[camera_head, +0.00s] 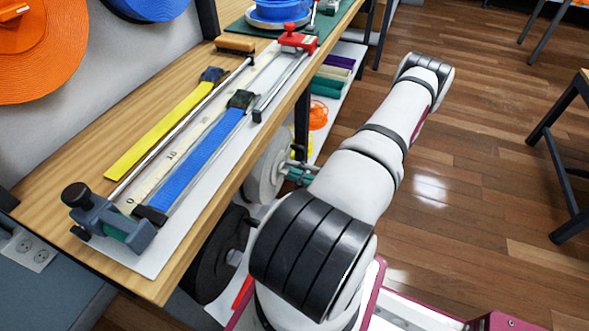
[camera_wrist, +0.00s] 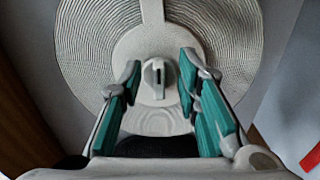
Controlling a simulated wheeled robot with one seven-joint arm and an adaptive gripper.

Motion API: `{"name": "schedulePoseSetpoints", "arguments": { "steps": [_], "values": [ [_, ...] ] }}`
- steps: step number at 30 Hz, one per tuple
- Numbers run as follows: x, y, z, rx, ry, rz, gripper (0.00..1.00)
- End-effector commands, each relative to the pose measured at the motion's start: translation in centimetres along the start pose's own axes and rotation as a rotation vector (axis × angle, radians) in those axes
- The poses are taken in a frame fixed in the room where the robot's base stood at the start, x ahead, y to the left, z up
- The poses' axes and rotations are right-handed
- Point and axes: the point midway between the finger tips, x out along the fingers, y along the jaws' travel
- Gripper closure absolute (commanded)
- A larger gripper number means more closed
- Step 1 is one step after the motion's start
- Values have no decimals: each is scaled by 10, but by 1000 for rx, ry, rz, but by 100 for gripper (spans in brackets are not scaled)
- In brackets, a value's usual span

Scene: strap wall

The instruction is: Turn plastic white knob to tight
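The white knob (camera_wrist: 155,74) shows in the wrist view as a small pale piece with an upright ridge. It sits at the centre of a pale round plate on a coiled white strap roll (camera_wrist: 90,55). My gripper (camera_wrist: 160,80) has teal-padded fingers, one on each side of the knob, with a visible gap on both sides. It is open and holds nothing. In the head view the white roll (camera_head: 265,172) hangs below the table's edge, with my gripper (camera_head: 291,168) close in front of it. I cannot make out the knob there.
A wooden table (camera_head: 165,282) carries a blue strap (camera_head: 202,155), a yellow strap (camera_head: 165,130) and metal rods. A black roll (camera_head: 215,262) hangs beside the white one. A shelf (camera_head: 347,62) with coloured rolls lies beyond. A dark-legged stool stands at the right, with open floor between.

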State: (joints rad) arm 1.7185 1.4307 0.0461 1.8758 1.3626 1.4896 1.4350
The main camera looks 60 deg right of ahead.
Motion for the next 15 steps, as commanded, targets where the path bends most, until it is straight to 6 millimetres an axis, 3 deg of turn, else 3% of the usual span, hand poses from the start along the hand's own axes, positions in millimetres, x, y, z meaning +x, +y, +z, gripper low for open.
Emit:
{"name": "schedulePoseSetpoints", "arguments": {
  "steps": [8, 15],
  "values": [
    [-6, 0, 0, -1, 0, 0, 70],
    [-46, 0, 1, -1, -3, -1, 70]
  ]
}}
